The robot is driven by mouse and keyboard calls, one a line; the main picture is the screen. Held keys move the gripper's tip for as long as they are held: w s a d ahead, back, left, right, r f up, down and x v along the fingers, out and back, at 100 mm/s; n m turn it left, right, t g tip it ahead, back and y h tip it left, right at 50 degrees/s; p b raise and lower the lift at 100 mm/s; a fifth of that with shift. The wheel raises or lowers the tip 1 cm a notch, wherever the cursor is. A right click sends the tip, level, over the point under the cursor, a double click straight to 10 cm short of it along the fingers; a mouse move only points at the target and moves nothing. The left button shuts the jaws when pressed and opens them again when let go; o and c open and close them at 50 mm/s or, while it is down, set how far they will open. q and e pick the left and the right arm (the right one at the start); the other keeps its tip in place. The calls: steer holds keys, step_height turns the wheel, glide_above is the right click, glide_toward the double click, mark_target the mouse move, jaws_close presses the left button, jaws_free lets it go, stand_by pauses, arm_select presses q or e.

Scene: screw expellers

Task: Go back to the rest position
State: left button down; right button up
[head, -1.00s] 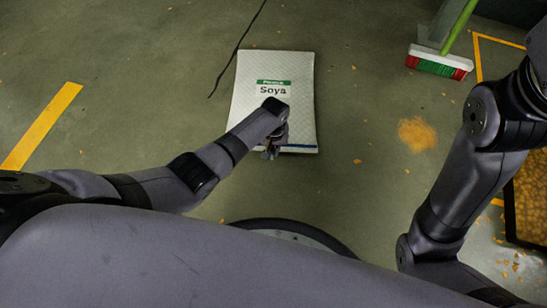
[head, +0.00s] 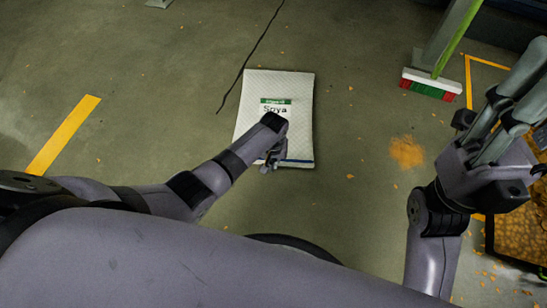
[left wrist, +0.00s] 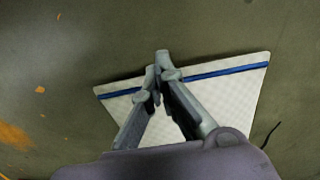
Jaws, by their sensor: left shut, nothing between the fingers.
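A white sack labelled Soya (head: 262,88) lies flat on the floor ahead of me. Its blue-striped edge faces me. My left gripper (head: 270,164) is above the sack's near part in the head view and covers some of it. In the left wrist view the left fingers (left wrist: 162,70) meet at their tips with nothing between them, and the sack (left wrist: 230,92) lies below and apart. My right gripper (head: 528,82) is raised at the right edge, its fingers pointing up and right.
A broom (head: 432,84) with a green handle stands at the upper right. Spilled orange grain (head: 407,152) lies on the floor right of the sack. A dark-edged tray (head: 488,238) of grain is at the right edge.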

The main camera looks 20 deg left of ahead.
arm_select(q)
steer(key=shift+r, duration=0.45)
steer(key=shift+w, duration=0.1)
